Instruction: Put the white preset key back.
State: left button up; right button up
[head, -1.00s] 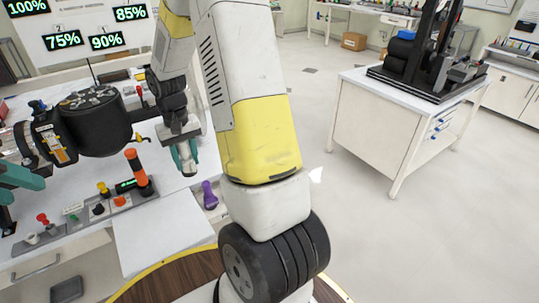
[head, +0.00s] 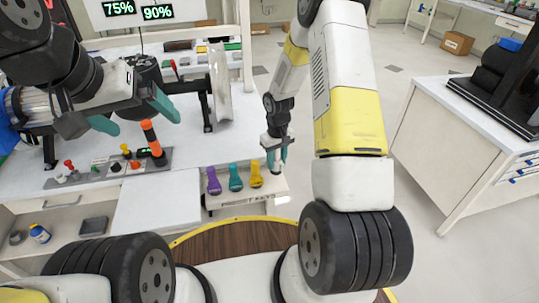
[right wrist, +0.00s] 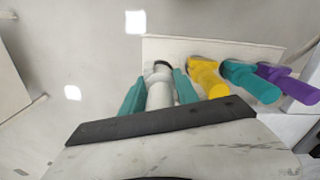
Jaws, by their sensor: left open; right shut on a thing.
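My right gripper (head: 275,164) is shut on the white preset key (right wrist: 160,90), which stands between its teal fingers in the right wrist view. It is at the right end of the key rack (head: 283,199), beside the yellow key (head: 256,175). I cannot tell whether the white key touches the rack. The teal key (head: 235,178) and purple key (head: 213,180) stand further left in the row; they also show in the right wrist view. My left gripper (head: 134,115) is open and empty above the workbench, near the control strip.
The control strip (head: 88,179) with an orange-topped post (head: 152,140) and several knobs lies on the white workbench (head: 200,152). A white side bench (head: 440,150) with black equipment stands at the right. Open floor lies between them.

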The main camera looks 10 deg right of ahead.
aim_at(276, 171)
jog(key=shift+f, duration=2.75)
jog(key=shift+f, duration=0.15)
jog(key=o, duration=1.3)
jog(key=shift+c, duration=0.2)
